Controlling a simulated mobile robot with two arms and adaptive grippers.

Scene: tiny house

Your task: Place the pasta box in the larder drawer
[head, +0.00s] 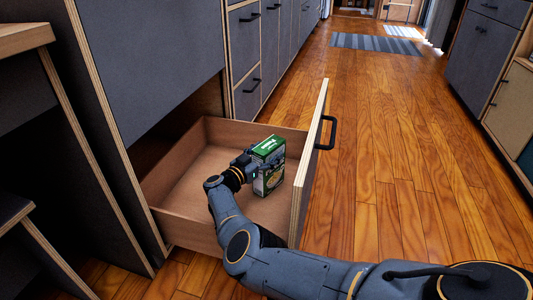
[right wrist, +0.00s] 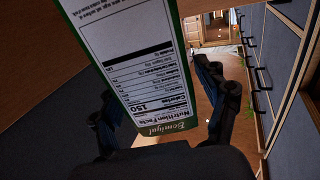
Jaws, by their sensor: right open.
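The pasta box (head: 270,176) is green and dark, and it stands upright inside the open larder drawer (head: 181,187), near the drawer's front panel. In the right wrist view the box (right wrist: 134,75) shows its white nutrition label, between the fingers. My right gripper (head: 252,160) reaches into the drawer at the box's left side. In the right wrist view my right gripper (right wrist: 165,105) is open, with its fingers on either side of the box. Whether a finger touches the box I cannot tell. My left gripper is not in view.
The drawer front (head: 310,160) carries a black handle (head: 328,132) and sticks out into the aisle. Grey cabinets (head: 262,45) line the left, and more cabinets (head: 485,45) stand on the right. The wooden floor (head: 390,150) between is clear, with a striped rug (head: 375,43) farther back.

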